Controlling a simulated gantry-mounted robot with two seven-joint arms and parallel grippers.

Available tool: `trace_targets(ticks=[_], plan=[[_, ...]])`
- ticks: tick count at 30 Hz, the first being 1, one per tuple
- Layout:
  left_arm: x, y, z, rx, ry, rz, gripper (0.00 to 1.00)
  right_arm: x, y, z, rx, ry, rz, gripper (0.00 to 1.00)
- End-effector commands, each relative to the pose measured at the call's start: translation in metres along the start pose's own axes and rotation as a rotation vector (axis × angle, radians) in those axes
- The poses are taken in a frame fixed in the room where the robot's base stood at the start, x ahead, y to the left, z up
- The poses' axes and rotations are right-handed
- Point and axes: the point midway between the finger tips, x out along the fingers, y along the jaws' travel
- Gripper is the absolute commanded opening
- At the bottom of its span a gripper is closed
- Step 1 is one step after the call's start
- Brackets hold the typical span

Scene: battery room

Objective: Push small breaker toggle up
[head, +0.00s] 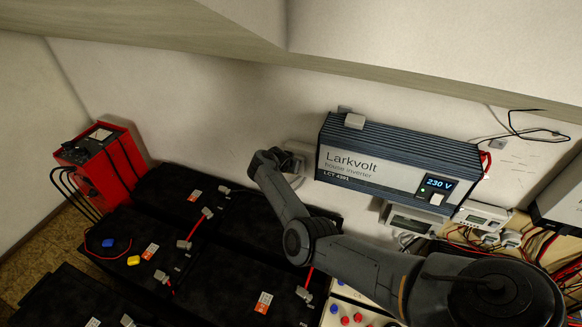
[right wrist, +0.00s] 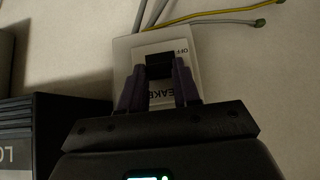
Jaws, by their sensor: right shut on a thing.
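The small breaker is a pale box (right wrist: 122,55) on the wall in the right wrist view, with a white label plate reading "OFF" and part of "BREAKER". Its black toggle (right wrist: 159,66) sits between the two purple fingers of my right gripper (right wrist: 160,80), which is shut on it. The fingers hide part of the lettering. In the head view my right arm reaches across to the wall left of the inverter, and its wrist partly covers the pale breaker box (head: 301,149). My left gripper is in neither view.
The Larkvolt inverter (head: 390,160) hangs on the wall just right of my right wrist, its display reading 230 V. Black batteries (head: 245,265) with cables stand below. A red charger (head: 105,160) stands at left. Cables (right wrist: 200,18) leave the breaker's top.

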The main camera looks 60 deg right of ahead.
Motion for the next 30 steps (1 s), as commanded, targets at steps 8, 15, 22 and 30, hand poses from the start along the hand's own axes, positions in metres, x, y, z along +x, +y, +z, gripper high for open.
trace_targets(ticks=[8,15,22,30], plan=[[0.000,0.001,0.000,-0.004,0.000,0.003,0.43,0.000,0.000,0.000,0.001,0.001,0.000,0.57],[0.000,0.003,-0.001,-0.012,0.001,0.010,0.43,0.000,0.000,0.000,0.000,0.001,0.000,0.57],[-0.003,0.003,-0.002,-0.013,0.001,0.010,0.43,-0.012,-0.001,-0.001,-0.001,0.002,-0.001,0.57],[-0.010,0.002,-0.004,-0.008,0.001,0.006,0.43,-0.053,-0.001,-0.001,0.001,0.002,-0.003,0.57]])
